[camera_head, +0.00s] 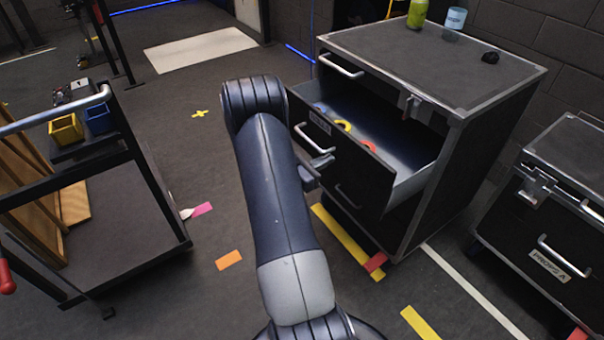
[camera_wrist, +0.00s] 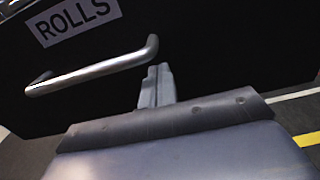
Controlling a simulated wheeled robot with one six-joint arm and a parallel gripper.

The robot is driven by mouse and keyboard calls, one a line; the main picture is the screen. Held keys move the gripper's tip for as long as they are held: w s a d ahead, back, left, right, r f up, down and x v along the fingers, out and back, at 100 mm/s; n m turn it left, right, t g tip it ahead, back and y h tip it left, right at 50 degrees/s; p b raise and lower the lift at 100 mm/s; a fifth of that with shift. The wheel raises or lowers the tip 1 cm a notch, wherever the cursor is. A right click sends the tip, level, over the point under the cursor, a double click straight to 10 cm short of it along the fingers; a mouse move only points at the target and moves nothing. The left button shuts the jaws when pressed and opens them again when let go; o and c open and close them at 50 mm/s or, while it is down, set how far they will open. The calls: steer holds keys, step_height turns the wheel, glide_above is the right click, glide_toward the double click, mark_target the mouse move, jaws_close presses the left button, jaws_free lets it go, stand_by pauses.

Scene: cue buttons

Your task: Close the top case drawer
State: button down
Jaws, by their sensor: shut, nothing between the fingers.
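The top drawer (camera_head: 345,165) of the dark grey case (camera_head: 480,140) is pulled out towards the left. Its black front has a metal handle (camera_head: 313,140) and a label; in the wrist view the label (camera_wrist: 75,18) reads "ROLLS". My gripper (camera_head: 310,180) is at the drawer front, mostly hidden behind my arm in the head view. In the wrist view my gripper's fingers (camera_wrist: 157,85) are shut and empty, just below the right end of the handle (camera_wrist: 95,70). I cannot tell whether they touch the front.
Coloured rolls (camera_head: 345,126) lie inside the drawer. A green can (camera_head: 417,14), a cup (camera_head: 455,20) and a small black object (camera_head: 490,57) stand on the case. Another case (camera_head: 560,210) stands at right.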

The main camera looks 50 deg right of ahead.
mark_target(339, 154)
steer(key=b+x, duration=0.4)
steer(key=x, duration=1.5)
steer(key=shift+s+f, duration=0.1)
steer(key=shift+s, duration=0.05)
steer(key=shift+d, duration=0.25)
steer(key=shift+d+r, duration=0.15)
steer(key=shift+r, duration=0.05)
steer(key=shift+r, duration=0.1)
steer(key=shift+a+b, duration=0.3)
steer(key=v, duration=1.3)
steer(key=shift+a+f+p, duration=0.2)
steer(key=shift+a+p, duration=0.15)
steer(key=shift+a, duration=0.05)
steer(key=shift+d, duration=0.1)
